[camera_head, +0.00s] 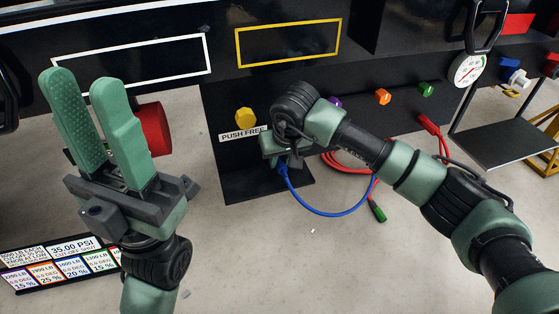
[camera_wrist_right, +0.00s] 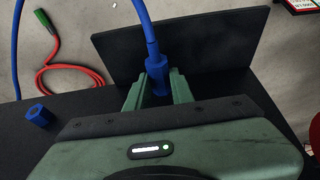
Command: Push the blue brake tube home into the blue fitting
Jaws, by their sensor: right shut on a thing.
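The blue brake tube (camera_head: 335,214) hangs in a loop below my right gripper (camera_head: 281,158). In the right wrist view the tube (camera_wrist_right: 143,25) runs down between the two green fingers of the right gripper (camera_wrist_right: 157,94), which are shut on its thicker end. A blue hex fitting (camera_wrist_right: 38,116) sits on the dark surface to the left of the fingers, apart from the tube. In the head view the right wrist hides that fitting. My left gripper (camera_head: 84,84) is open and empty at the left, fingers pointing up.
Yellow (camera_head: 244,117), orange (camera_head: 383,96) and green (camera_head: 426,89) fittings line the dark panel; a purple one is partly hidden. A red hose (camera_head: 345,167) with a green end (camera_head: 377,212) hangs near the blue tube. A red knob (camera_head: 153,129) is beside my left gripper.

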